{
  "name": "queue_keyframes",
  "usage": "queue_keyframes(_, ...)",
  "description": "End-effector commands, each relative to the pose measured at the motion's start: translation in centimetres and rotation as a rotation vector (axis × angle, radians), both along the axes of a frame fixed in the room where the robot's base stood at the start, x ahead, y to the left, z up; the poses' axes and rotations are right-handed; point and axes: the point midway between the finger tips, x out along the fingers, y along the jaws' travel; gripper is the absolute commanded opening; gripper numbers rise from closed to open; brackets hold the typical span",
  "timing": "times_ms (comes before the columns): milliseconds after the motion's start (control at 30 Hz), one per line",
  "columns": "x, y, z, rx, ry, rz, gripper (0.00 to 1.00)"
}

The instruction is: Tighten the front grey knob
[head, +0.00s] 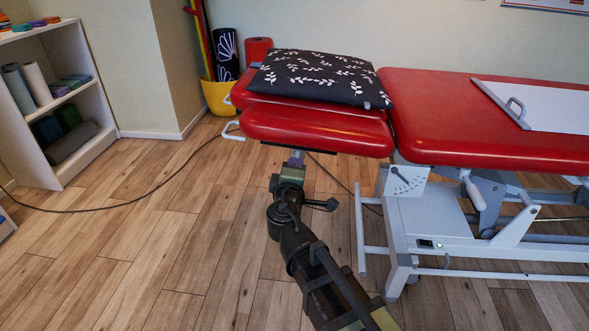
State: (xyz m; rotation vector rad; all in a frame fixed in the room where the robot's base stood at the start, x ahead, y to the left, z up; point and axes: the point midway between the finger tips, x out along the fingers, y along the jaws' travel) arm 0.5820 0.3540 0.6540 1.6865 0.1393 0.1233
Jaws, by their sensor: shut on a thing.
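The red treatment couch (480,125) stands at the right, with its red headrest section (318,133) at its left end. My gripper (295,161) is raised from below to the underside of the headrest's front edge. Its jaws are shut on the front grey knob there. The knob is almost wholly hidden by the jaws and the headrest, so its turn cannot be seen.
The white couch frame (430,225) stands right of my arm. A dark cable (120,204) crosses the floor. Open wooden floor (150,255) lies to the left.

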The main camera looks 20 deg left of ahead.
Motion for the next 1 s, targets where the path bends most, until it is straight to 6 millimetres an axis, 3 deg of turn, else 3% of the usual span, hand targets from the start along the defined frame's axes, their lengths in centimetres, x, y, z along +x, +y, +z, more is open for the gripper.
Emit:
queue_keyframes(300, 0.0, 0.0, 0.0, 0.001, 0.0, 0.0, 0.0)
queue_keyframes(333, 0.0, 0.0, 0.0, 0.001, 0.0, 0.0, 0.21)
queue_keyframes(500, 0.0, 0.0, 0.0, 0.001, 0.0, 0.0, 0.43)
queue_keyframes(800, -0.3, -0.1, 0.0, 0.0, 0.0, -0.001, 0.43)
queue_keyframes(1000, -2.6, -1.3, 0.0, 0.0, 0.0, -0.01, 0.43)
